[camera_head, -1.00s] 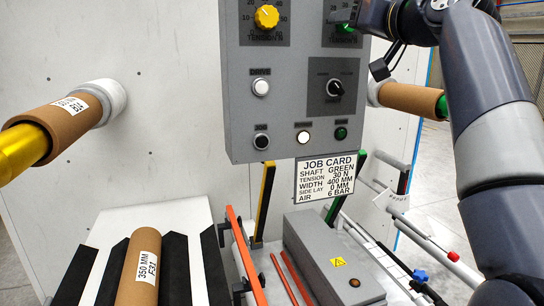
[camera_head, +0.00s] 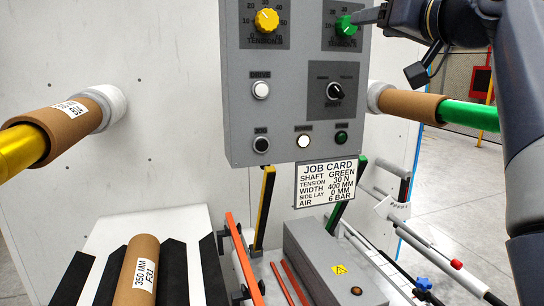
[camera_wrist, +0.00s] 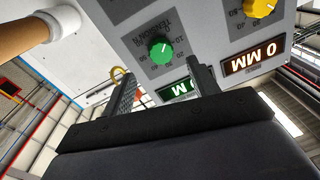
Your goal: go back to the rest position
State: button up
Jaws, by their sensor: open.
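My gripper (camera_head: 368,16) is at the top of the head view, just right of the green tension knob (camera_head: 346,26) on the grey control panel (camera_head: 298,140). In the wrist view its two fingers stand apart with nothing between them (camera_wrist: 162,84). The green knob (camera_wrist: 161,50) shows beyond the fingertips there, apart from them. The yellow tension knob (camera_head: 267,20) is at the panel's upper left. My arm comes down the right side of the head view.
A brown core sits on the yellow shaft (camera_head: 22,148) at left, another on the green shaft (camera_head: 468,114) at right. The job card (camera_head: 324,184) hangs below the panel. A core marked 350 MM (camera_head: 138,272) lies in a cradle. A grey box (camera_head: 335,265) stands low in front.

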aim_at(349, 25)
jog(key=p+x, duration=0.1)
jog(key=x, duration=0.6)
jog(key=shift+r+p, duration=0.15)
jog(key=shift+p, duration=0.25)
jog(key=shift+w+m, duration=0.1)
jog(key=shift+m, duration=0.3)
jog(key=shift+s+m, duration=0.25)
jog(key=shift+m, duration=0.65)
jog(key=shift+w+m+p, duration=0.1)
jog(key=shift+m+p, duration=0.5)
jog(key=shift+m, duration=0.4)
jog(key=shift+a+m+h+p, duration=0.1)
jog(key=shift+m+h+p, duration=0.45)
jog(key=shift+m+p, duration=3.45)
jog(key=shift+a+m+h+p, duration=0.1)
jog(key=shift+m+h+p, duration=0.45)
jog(key=shift+m+p, duration=3.45)
jog(key=m+b, duration=0.3)
jog(key=shift+b, duration=0.3)
